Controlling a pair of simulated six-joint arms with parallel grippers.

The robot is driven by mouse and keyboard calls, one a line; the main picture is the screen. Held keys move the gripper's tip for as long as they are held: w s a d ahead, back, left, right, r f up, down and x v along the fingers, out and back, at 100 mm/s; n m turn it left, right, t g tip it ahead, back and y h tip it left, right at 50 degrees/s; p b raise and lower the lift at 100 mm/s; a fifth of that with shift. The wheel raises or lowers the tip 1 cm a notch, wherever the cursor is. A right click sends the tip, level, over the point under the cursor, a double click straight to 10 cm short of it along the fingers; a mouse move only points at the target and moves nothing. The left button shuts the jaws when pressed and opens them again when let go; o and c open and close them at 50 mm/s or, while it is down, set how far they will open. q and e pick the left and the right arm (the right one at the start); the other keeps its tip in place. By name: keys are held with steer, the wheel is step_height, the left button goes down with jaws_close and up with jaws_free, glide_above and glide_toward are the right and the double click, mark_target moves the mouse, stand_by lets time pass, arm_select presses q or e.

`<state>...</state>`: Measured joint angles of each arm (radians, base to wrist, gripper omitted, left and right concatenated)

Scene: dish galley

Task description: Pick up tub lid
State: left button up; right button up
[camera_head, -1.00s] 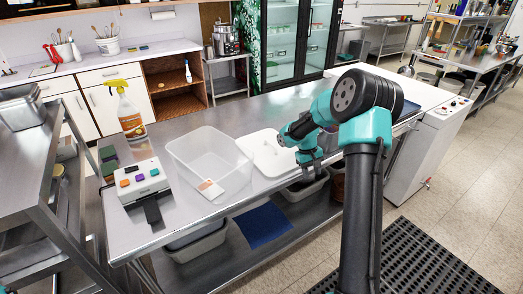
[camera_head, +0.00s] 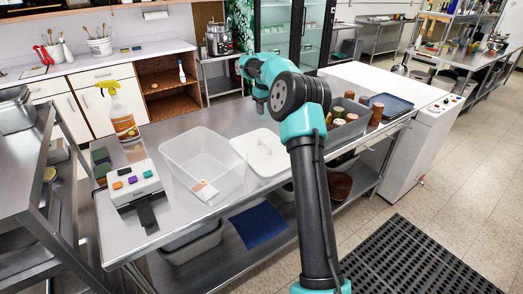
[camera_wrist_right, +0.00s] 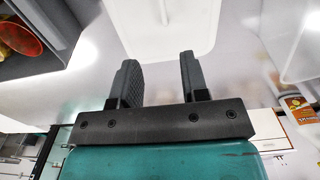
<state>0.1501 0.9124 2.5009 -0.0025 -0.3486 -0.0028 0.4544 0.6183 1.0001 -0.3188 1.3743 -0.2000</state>
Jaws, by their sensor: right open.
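In the right wrist view the lid (camera_wrist_right: 165,22) is beyond the fingertips, cut off by the top edge. My right gripper (camera_head: 261,107) is above and behind the lid in the head view, apart from it. In the right wrist view its two fingers (camera_wrist_right: 158,72) are spread with nothing between them. My right forearm passes just right of the lid. My left gripper is not in view.
A grey bin (camera_head: 348,128) with jars and a blue tray (camera_head: 392,104) stand right of the lid. A button box (camera_head: 134,184) and an orange spray bottle (camera_head: 122,115) stand on the left. Bare steel shows in front of the button box and tub.

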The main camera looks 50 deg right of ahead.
glide_toward(265, 144)
steer(key=f, duration=0.3)
steer(key=d+f, duration=0.1)
steer(key=f, duration=0.1)
steer(key=shift+w+f, duration=0.15)
steer(key=shift+w, duration=0.2)
steer(key=shift+a+f, duration=0.15)
steer(key=shift+f, duration=1.15)
steer(key=shift+a+f, duration=0.1)
steer(key=shift+f, duration=1.15)
jaws_close()
